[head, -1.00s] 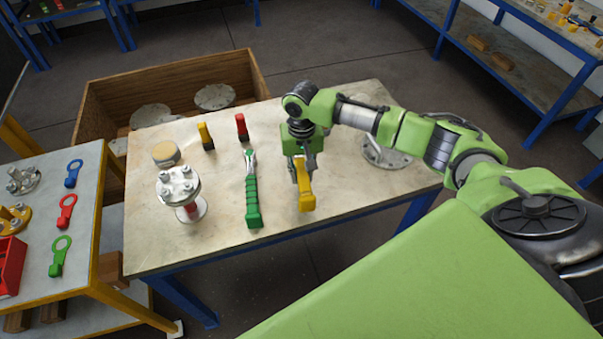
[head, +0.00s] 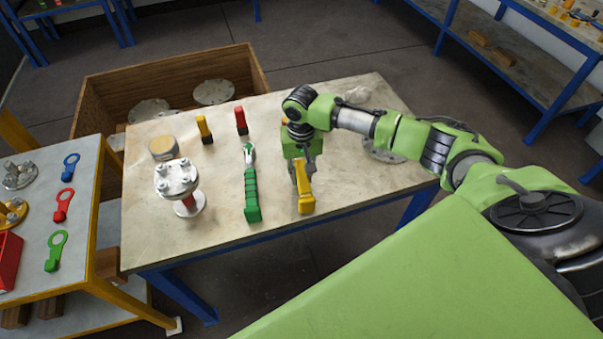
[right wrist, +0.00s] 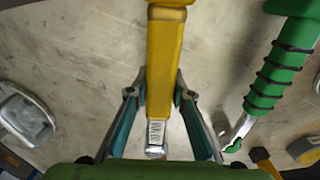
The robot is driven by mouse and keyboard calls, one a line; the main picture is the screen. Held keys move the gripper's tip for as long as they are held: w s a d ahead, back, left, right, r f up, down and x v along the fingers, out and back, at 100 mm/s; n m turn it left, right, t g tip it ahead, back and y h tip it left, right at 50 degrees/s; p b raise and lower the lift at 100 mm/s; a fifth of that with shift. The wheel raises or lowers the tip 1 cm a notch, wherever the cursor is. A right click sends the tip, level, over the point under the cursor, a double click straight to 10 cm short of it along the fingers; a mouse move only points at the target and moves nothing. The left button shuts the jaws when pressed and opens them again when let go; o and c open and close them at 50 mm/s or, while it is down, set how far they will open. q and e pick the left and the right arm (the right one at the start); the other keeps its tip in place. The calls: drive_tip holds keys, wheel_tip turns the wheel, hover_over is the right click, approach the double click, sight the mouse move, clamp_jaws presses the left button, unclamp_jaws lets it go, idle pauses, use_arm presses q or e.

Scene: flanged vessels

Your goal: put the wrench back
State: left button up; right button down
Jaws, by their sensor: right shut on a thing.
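My right gripper (head: 302,172) is shut on a yellow-handled wrench (head: 306,202), over the front half of the middle table (head: 225,240). In the right wrist view the wrench (right wrist: 166,60) lies between the two fingers (right wrist: 160,95), its grey metal end pointing toward the palm. A green-handled wrench (head: 252,195) lies to its left, apart from it; it also shows in the right wrist view (right wrist: 280,70). I cannot tell whether the yellow wrench touches the tabletop. My left gripper is out of view.
A flanged vessel (head: 177,180) and a tan-topped disc (head: 163,148) stand on the table's left. Small yellow (head: 204,130) and red (head: 241,121) tools stand at the back. A grey flange (head: 382,150) is partly behind my arm. A wooden crate (head: 90,110) stands behind the table.

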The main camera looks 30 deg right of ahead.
drive_tip(key=shift+f, duration=0.35)
drive_tip(key=c, duration=1.8)
unclamp_jaws()
drive_tip(key=shift+o, duration=0.5)
drive_tip(key=o, duration=0.5)
drive_tip(key=shift+c, duration=0.2)
wheel_tip(320, 180, up, 7)
drive_tip(key=p, duration=0.8)
drive_tip(key=shift+p, duration=0.35)
